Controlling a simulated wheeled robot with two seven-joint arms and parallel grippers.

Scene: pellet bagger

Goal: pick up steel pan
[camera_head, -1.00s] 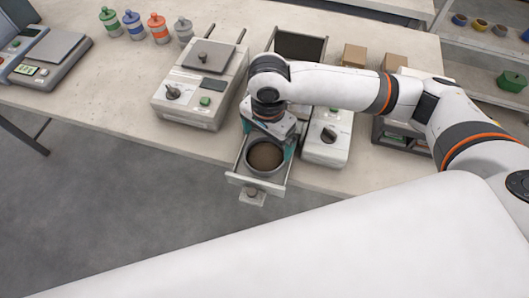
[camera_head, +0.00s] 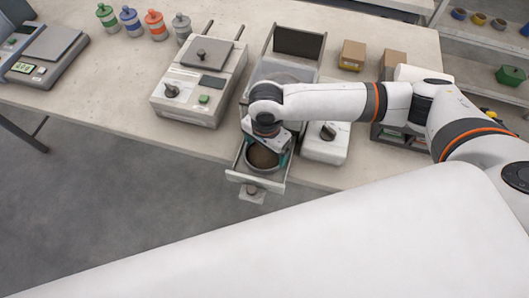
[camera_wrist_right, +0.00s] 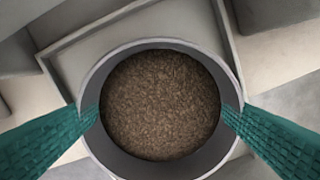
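The steel pan (camera_head: 263,170) is round and grey, filled with brown pellets, and sits in the pulled-out drawer (camera_head: 237,177) of a bench machine. In the right wrist view the pan (camera_wrist_right: 160,166) fills the middle, seen from above. My right gripper (camera_head: 264,153) is over the pan, pointing down. Its two teal fingers are spread wide and also show in the right wrist view (camera_wrist_right: 161,112), one at each side of the rim. The fingertips overlap the rim there; I cannot tell whether they touch it. My left gripper is not in view.
The drawer walls are close around the pan. A machine with a knob and green button (camera_head: 203,85) stands to the left. A white unit with a black knob (camera_head: 326,143) is just right of the drawer. Boxes (camera_head: 351,54), bottles (camera_head: 131,22) and a scale (camera_head: 47,52) stand farther off.

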